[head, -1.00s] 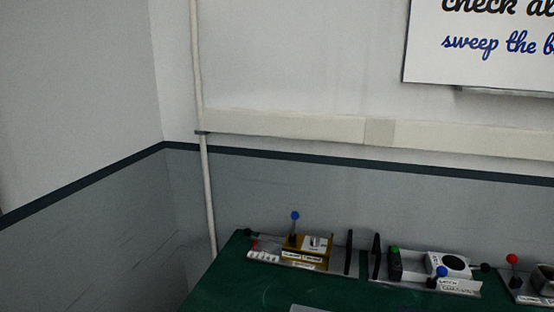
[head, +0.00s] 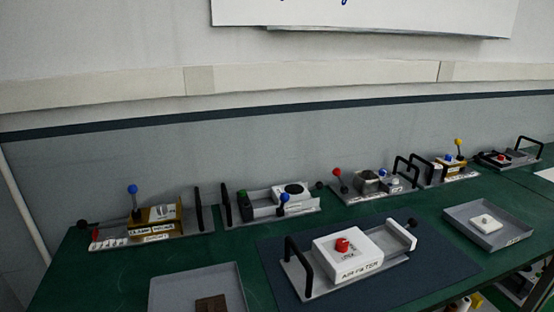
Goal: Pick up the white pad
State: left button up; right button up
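A small white pad (head: 486,222) lies in a shallow grey tray (head: 461,213) with a label on its front, at the right of the green bench. Neither of my grippers shows in the head view.
A white box labelled like an air filter, with a red knob (head: 342,245), sits on a black-handled fixture on a dark mat (head: 440,268). A grey tray with a brown block (head: 211,304) is at front left. Several fixtures with coloured levers line the back of the green bench (head: 110,275).

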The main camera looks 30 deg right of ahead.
aim_at(485, 223)
jog(key=z, duration=2.45)
jog(key=l, duration=0.1)
